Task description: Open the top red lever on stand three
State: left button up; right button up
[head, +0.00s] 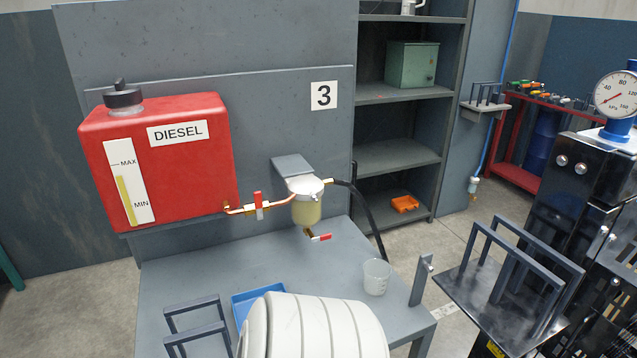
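Stand three (220,262) is a grey bench with a tall back panel and a white "3" sign (324,95). The top red lever (259,203) sits on the copper pipe between the red diesel tank (190,165) and the filter (306,205). This lever stands upright, across the pipe. A lower red lever (320,237) lies about level on the drain below the filter's yellowish bowl. Neither of my grippers is in view, and nothing touches the levers.
A clear beaker (376,277), a blue tray (245,304) and grey bracket frames (196,327) are on the bench. A black hose (362,205) runs from the filter. Shelves (412,155) stand behind. Black equipment with a gauge (615,94) stands at right.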

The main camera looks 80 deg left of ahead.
aim_at(257, 196)
jog(key=u, duration=2.95)
